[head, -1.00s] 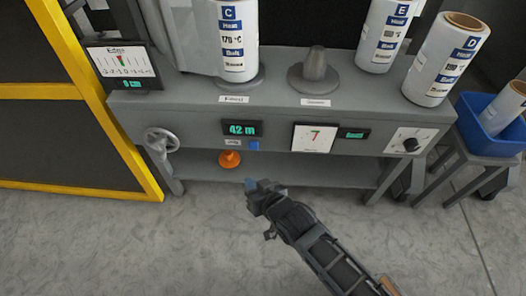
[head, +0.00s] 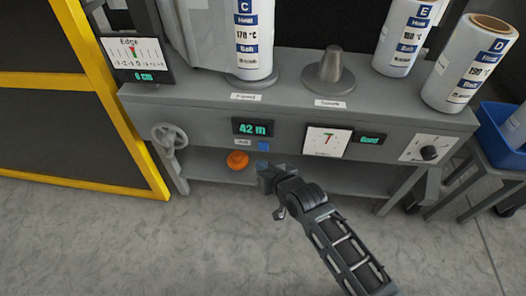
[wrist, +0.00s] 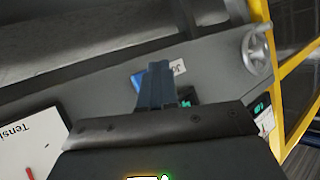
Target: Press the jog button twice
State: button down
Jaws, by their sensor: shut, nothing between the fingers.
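The jog button is a small blue square (head: 263,146) on the grey machine front, beside a white label (head: 243,142) and below the green "42 m" display (head: 253,127). My gripper (head: 262,168) is shut and empty, its tips just below the button in the head view. In the wrist view the closed fingers (wrist: 157,80) overlap part of the blue button (wrist: 137,79), and the label (wrist: 178,67) shows beside it. I cannot tell whether the tips touch the button.
An orange knob (head: 238,160) sits just left of my gripper. A handwheel (head: 168,138) is at the panel's left and a dial (head: 428,153) at its right. Labelled rolls (head: 455,85) and a grey cone (head: 330,75) stand on top. The floor in front is clear.

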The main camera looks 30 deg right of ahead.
aim_at(259, 150)
jog(key=shift+w+d+b, duration=0.3)
jog(key=shift+w+d, duration=0.5)
jog(key=shift+w, duration=0.35)
dwell(1.3)
jog(key=shift+w+d, duration=0.25)
jog(key=shift+w, duration=0.1)
jog(key=shift+w+d+b, duration=0.3)
jog(key=shift+w+b, duration=0.05)
dwell(0.9)
jog(key=shift+s+a, duration=0.1)
jog(key=shift+s+a+p, duration=0.45)
jog(key=shift+s+p, duration=0.15)
jog(key=shift+p, duration=0.1)
jog(key=shift+s, duration=0.1)
jog(key=shift+s+a+p, duration=0.75)
jog(key=shift+s+p, duration=0.1)
jog(key=shift+s, duration=0.15)
jog(key=shift+s+a+p, duration=0.7)
jog(key=shift+s+p, duration=0.15)
jog(key=shift+s, duration=0.1)
